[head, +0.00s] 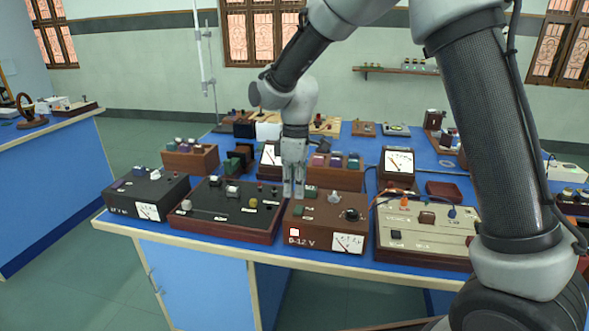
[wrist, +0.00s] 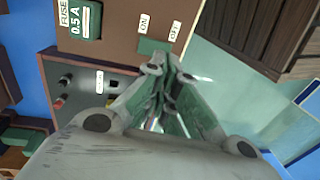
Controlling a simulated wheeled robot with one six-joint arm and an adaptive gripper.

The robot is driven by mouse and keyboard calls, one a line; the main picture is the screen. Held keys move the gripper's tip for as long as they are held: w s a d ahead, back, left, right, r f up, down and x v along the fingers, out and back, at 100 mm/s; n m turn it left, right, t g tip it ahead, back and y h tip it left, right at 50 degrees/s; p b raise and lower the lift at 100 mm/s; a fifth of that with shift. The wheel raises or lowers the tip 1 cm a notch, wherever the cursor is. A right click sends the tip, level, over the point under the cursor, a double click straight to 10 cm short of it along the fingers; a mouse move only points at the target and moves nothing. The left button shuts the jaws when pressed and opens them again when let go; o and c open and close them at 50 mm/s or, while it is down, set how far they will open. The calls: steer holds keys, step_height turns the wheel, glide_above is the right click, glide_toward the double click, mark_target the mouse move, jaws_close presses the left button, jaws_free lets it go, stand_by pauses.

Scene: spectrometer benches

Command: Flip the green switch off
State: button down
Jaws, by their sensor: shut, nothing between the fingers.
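The green switch (wrist: 153,46) lies between small ON and OFF labels near the edge of a brown box, in the wrist view. In the head view the switch (head: 298,211) is a small green patch at the front left of the brown 0-12 V box (head: 325,216). I cannot tell which way it is tipped. My gripper (head: 293,196) points down above the left part of this box, shut and empty. In the wrist view its fingertips (wrist: 165,68) are close beside the switch; I cannot tell whether they touch it.
A green fuse holder (wrist: 88,20) sits on the same box. A dark panel box with knobs (head: 228,207) stands close on the left, a cream panel box (head: 425,228) on the right. More instruments crowd behind. The bench's front edge is close.

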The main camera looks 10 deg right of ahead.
mark_target(295, 208)
steer(key=shift+s+a+f, duration=0.1)
steer(key=shift+s+f, duration=0.1)
steer(key=shift+f, duration=1.65)
steer(key=shift+s+f, duration=0.2)
steer(key=shift+f, duration=0.15)
steer(key=shift+w, duration=0.1)
steer(key=shift+w+d+r, duration=0.1)
steer(key=shift+w+d, duration=0.15)
steer(key=shift+w, duration=0.45)
steer(key=shift+w+r, duration=0.1)
steer(key=shift+r, duration=0.45)
step_height(295, 208, up, 13)
steer(key=w, duration=0.1)
steer(key=shift+w+d, duration=0.3)
